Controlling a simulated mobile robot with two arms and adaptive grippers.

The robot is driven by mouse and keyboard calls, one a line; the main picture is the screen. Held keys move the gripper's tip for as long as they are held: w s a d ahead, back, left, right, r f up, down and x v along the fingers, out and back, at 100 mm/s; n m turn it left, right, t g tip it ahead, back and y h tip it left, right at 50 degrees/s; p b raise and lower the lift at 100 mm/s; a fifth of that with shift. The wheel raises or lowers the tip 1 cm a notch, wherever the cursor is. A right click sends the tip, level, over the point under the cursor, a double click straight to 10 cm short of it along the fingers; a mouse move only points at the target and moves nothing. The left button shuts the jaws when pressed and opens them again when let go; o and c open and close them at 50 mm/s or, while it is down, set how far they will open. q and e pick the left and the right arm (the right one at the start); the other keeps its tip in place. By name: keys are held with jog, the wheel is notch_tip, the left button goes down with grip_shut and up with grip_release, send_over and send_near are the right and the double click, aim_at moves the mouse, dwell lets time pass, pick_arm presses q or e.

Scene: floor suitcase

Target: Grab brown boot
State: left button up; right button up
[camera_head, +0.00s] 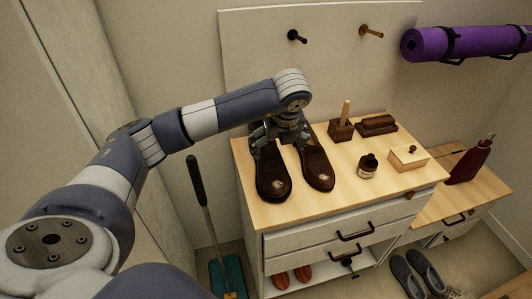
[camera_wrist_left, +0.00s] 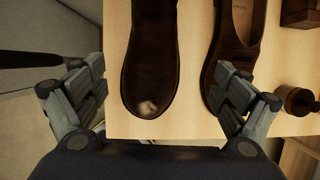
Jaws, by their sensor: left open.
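A brown boot (camera_head: 272,178) stands on the wooden top of the cabinet (camera_head: 300,205), its toe toward the front edge. A scuffed light patch shows on its toe. A second brown shoe (camera_head: 318,166) stands close to its right. My left gripper (camera_head: 281,136) is open above the back of the pair and hides part of them. In the left wrist view the boot (camera_wrist_left: 150,62) lies between the two spread fingers, with the right finger over the low-cut second shoe (camera_wrist_left: 235,35). I cannot tell whether either finger touches. My right gripper is out of view.
To the right on the top are a brush holder (camera_head: 341,130), a dark brush (camera_head: 377,125), a small bottle (camera_head: 367,166) and a light box (camera_head: 409,158). A dustpan with a long handle (camera_head: 202,200) stands left of the cabinet. Wall pegs (camera_head: 296,37) are above.

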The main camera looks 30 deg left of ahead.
aim_at(271, 154)
pick_arm(q)
jog(key=shift+y, duration=0.3)
jog(key=b+x, duration=0.1)
jog(key=x, duration=0.1)
jog(key=a+b+x, duration=0.1)
jog(key=b+x, duration=0.1)
jog(key=x, duration=0.1)
jog(key=b+x, duration=0.1)
jog(key=x, duration=0.1)
jog(key=b+x, duration=0.2)
jog(key=x, duration=0.1)
jog(key=shift+w+a+f, duration=0.15)
jog(key=shift+w+a, duration=0.1)
jog(key=shift+a, duration=0.15)
jog(key=c, duration=1.6)
